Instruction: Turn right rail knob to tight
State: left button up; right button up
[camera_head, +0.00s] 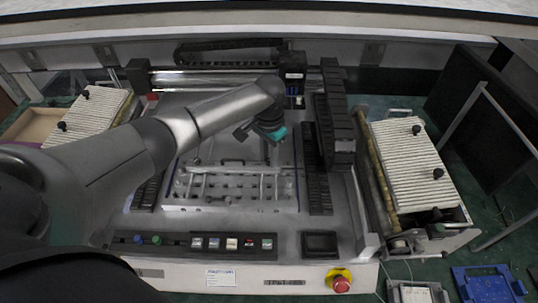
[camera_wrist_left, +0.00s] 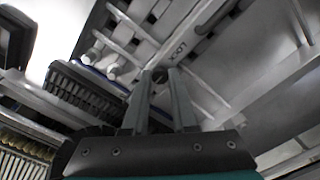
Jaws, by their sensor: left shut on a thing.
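My left gripper (camera_head: 268,138) reaches in over the right part of the metal rail fixture (camera_head: 215,190) on the machine bed. In the left wrist view the two grey fingers of the left gripper (camera_wrist_left: 160,84) come together on a small dark round knob (camera_wrist_left: 160,74) beside a pale rail with lettering (camera_wrist_left: 192,50). The gripper is shut on this knob. In the head view the hand covers the knob, and I cannot tell how tight it is. My right gripper is in neither view.
A black cable chain (camera_head: 340,125) stands right of the fixture. Push buttons (camera_head: 232,243) and a red emergency stop (camera_head: 341,284) line the front. Ribbed trays (camera_head: 412,165) flank the machine on both sides. The front of the bed is clear.

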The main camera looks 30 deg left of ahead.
pick_arm(q)
jog(key=shift+m, duration=0.4)
grip_shut()
jog(key=shift+r+m+p, duration=0.1)
jog(key=shift+m+p, duration=0.45)
jog(key=shift+m, duration=0.05)
jog(key=m+p, duration=0.1)
jog(key=m, duration=0.1)
jog(key=shift+m, duration=0.3)
jog(key=m, duration=0.2)
jog(key=shift+m, duration=0.3)
jog(key=m, duration=0.3)
jog(key=shift+m+p, duration=0.3)
jog(key=shift+p, duration=0.05)
jog(key=m, duration=0.6)
jog(key=shift+m, duration=0.3)
jog(key=m+b, duration=0.1)
jog(key=m, duration=0.5)
jog(key=shift+m, duration=0.3)
